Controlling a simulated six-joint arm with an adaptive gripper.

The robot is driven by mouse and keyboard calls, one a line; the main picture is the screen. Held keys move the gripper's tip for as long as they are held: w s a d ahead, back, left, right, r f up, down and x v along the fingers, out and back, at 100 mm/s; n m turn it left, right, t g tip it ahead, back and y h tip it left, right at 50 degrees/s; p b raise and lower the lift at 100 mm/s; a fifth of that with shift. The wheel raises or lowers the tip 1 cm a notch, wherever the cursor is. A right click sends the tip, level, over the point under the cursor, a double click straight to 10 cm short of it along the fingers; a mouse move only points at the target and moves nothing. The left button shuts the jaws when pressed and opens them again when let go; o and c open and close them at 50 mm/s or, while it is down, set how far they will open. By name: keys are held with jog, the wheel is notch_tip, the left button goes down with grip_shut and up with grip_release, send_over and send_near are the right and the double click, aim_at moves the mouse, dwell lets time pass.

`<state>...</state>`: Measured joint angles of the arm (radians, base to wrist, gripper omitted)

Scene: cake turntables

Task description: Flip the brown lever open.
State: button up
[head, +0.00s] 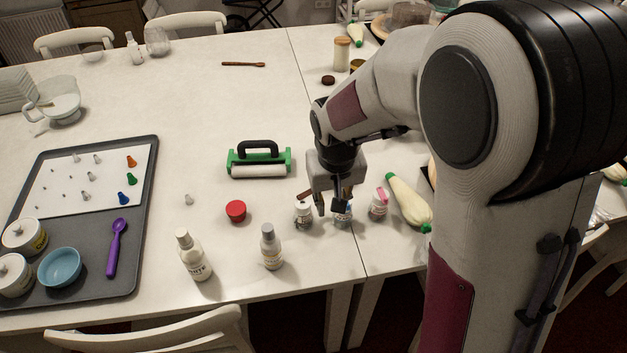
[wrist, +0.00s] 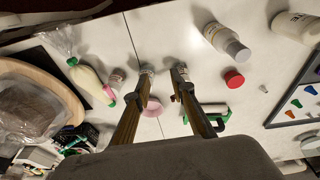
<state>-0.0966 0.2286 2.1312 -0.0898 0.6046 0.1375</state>
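Three small jars with flip levers stand in a row near the front of the table. The left jar (head: 303,215) has a brown lever (head: 305,195) at its top; whether the lever is raised is too small to tell. A middle jar (head: 343,217) is partly hidden by my gripper. The right jar (head: 378,211) has a pink lever (head: 383,195). My gripper (head: 331,205) points down just right of the brown lever, over the left and middle jars. In the wrist view its fingers (wrist: 163,78) are apart with nothing held, and the brown lever (wrist: 176,97) shows near one finger.
A red lid (head: 236,211) and two white bottles (head: 194,259) (head: 271,248) stand to the left. A piping bag (head: 409,203) lies right of the jars. A grey tray (head: 133,205) fills the far left.

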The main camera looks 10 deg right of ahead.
jog(key=w+f, duration=0.2)
jog(key=w, duration=0.3)
jog(key=m+t, duration=0.1)
jog(key=t, duration=0.1)
send_near(307, 192)
jog(key=d+r, duration=0.1)
jog(key=d, duration=0.1)
jog(key=shift+w+r, duration=0.1)
jog(key=shift+r, duration=0.05)
jog(key=x, duration=0.7)
jog(key=shift+w+f, duration=0.25)
jog(key=shift+f, duration=0.1)
jog(key=shift+c, duration=0.5)
grip_shut()
